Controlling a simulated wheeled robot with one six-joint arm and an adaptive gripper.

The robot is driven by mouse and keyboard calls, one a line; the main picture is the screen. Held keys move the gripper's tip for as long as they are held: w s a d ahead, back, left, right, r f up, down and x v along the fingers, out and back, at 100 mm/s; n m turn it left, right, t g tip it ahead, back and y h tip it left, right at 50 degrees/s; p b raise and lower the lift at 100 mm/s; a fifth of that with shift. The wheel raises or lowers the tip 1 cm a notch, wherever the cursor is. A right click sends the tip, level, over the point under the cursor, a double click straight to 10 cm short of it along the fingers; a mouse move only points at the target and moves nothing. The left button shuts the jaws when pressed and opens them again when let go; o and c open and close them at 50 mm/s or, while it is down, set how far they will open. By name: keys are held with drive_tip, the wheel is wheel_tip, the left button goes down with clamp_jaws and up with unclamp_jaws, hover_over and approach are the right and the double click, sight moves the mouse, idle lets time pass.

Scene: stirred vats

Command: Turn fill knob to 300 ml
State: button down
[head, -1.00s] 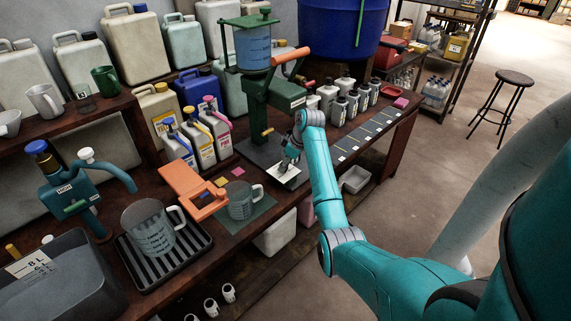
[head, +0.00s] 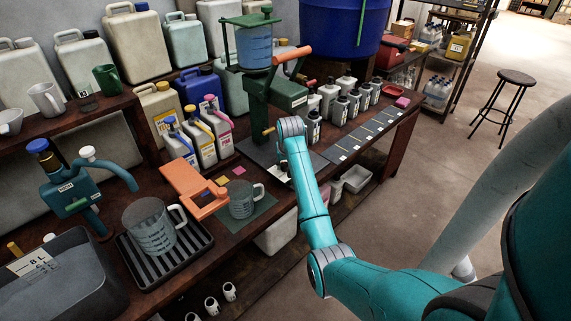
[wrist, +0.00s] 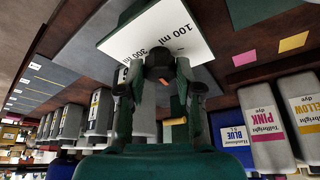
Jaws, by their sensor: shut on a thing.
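The fill knob (wrist: 157,58) is a dark round knob on a white dial plate (wrist: 190,42) in the wrist view. "100 ml" and "300 ml" are printed on the plate; other marks are covered. A small orange mark shows near the knob; I cannot tell which label it points to. My gripper (wrist: 160,85) is shut on the knob, with one finger on each side. In the head view, part of the dial plate (head: 280,173) shows at the foot of the green dispenser (head: 258,105); my arm hides the knob and fingers there.
An orange lever (head: 292,62) juts from the dispenser above my arm. A measuring jug (head: 242,200) stands left of the dial by an orange device (head: 190,187). Several small bottles (head: 340,108) stand to the right. Dye containers (wrist: 262,125) stand close in the wrist view.

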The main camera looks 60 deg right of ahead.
drive_tip(key=m+g, duration=0.1)
drive_tip(key=m, duration=0.2)
drive_tip(key=m+g+h, duration=0.1)
drive_tip(key=m, duration=0.2)
drive_tip(key=shift+w+a+m, duration=0.15)
drive_tip(key=shift+w+m, duration=0.05)
drive_tip(key=shift+m, duration=0.1)
drive_tip(key=m+g, duration=0.1)
drive_tip(key=m, duration=0.1)
drive_tip(key=m+g, duration=0.1)
drive_tip(key=m, duration=0.2)
drive_tip(key=shift+w+m+g, duration=0.15)
drive_tip(key=shift+m+g, duration=0.15)
drive_tip(key=shift+f, duration=0.1)
drive_tip(key=c, duration=0.8)
unclamp_jaws()
drive_tip(key=shift+o, duration=0.2)
drive_tip(key=v, duration=0.7)
drive_tip(key=shift+r, duration=0.3)
